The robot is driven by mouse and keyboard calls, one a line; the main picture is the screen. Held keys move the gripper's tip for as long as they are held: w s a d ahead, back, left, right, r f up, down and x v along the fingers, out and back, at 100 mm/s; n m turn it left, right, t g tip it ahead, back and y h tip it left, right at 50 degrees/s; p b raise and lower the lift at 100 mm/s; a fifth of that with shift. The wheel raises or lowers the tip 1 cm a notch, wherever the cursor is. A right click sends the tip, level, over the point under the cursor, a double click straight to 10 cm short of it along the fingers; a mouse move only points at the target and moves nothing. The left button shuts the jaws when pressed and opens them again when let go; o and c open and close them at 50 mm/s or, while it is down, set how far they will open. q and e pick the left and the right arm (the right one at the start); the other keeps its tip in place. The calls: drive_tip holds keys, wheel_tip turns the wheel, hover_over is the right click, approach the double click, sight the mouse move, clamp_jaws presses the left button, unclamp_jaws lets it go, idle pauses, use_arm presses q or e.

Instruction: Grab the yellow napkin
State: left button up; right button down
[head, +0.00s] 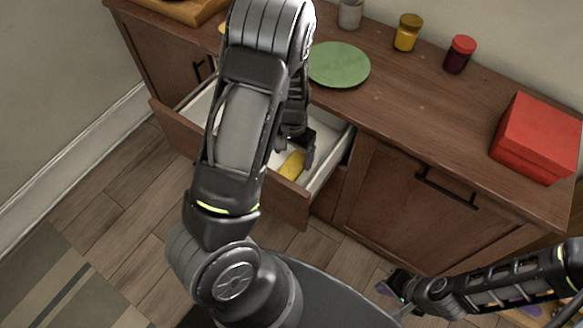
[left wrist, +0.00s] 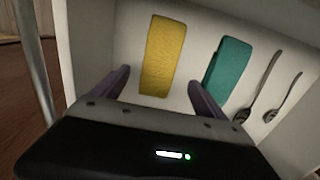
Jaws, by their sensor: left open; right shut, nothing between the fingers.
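The yellow napkin (left wrist: 164,56) lies flat in the open drawer (head: 327,171), and in the head view part of the napkin (head: 292,165) shows beside my gripper. My left gripper (head: 300,148) reaches down into the drawer. In the left wrist view my left gripper (left wrist: 158,88) is open, with its fingers on either side of the napkin's near end. I cannot tell how high the fingertips are above it. My right gripper (head: 396,290) is shut and empty, low at the front right, away from the drawer.
In the drawer, a teal napkin (left wrist: 228,70) lies right of the yellow one, with two spoons (left wrist: 270,88) further right. On the cabinet top (head: 420,105) stand a green plate (head: 340,66), jars (head: 407,32) and a red box (head: 537,137). The drawer walls are close to my left gripper.

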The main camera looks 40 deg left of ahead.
sight(294, 163)
use_arm(q)
wheel_tip(294, 163, down, 4)
drive_tip(key=shift+w+d+f, duration=0.1)
idle(0.6)
drive_tip(key=c, duration=1.4)
drive_tip(key=shift+c, duration=0.2)
wheel_tip(294, 163, up, 10)
drive_tip(key=shift+p, duration=0.45)
